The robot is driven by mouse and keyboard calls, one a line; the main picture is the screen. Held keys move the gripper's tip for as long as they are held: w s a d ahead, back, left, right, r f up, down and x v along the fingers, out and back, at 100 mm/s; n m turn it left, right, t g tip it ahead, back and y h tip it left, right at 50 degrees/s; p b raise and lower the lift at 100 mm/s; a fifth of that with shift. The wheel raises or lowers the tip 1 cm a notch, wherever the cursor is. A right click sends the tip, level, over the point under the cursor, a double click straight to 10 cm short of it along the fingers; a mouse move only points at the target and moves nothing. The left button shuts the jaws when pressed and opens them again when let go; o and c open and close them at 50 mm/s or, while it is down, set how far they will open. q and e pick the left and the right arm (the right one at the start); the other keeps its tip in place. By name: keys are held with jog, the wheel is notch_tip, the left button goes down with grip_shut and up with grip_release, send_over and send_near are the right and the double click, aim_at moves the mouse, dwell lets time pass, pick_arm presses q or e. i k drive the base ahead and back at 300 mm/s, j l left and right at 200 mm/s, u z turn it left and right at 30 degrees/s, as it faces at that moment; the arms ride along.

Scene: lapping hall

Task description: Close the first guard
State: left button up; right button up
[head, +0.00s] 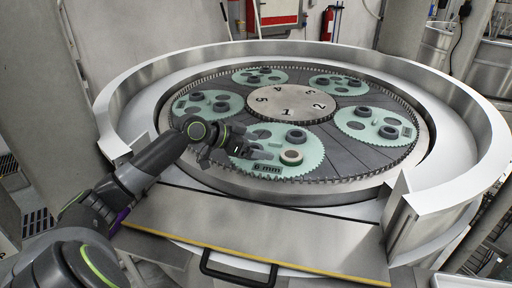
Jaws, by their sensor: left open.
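The guard (265,226) at the front of the lapping machine is a flat grey panel with a yellow edge strip and a black handle (238,272) at its near edge. It lies folded down and outward, leaving a gap in the machine's raised metal rim. My left arm reaches in from the left above the panel. My left gripper (250,149) is open over the front green carrier (268,168), marked "6 mm", beyond the guard and apart from its handle. Whether it touches anything there I cannot tell. My right gripper is not in view.
The round metal rim wall (440,100) surrounds the dark lapping plate (345,158). Several green toothed carriers with dark pucks surround a numbered centre disc (291,103). A beige puck (291,157) sits in the front carrier. A red extinguisher (328,22) and steel drums (493,68) stand behind.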

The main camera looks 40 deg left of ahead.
aim_at(344, 248)
jog(key=k, duration=1.5)
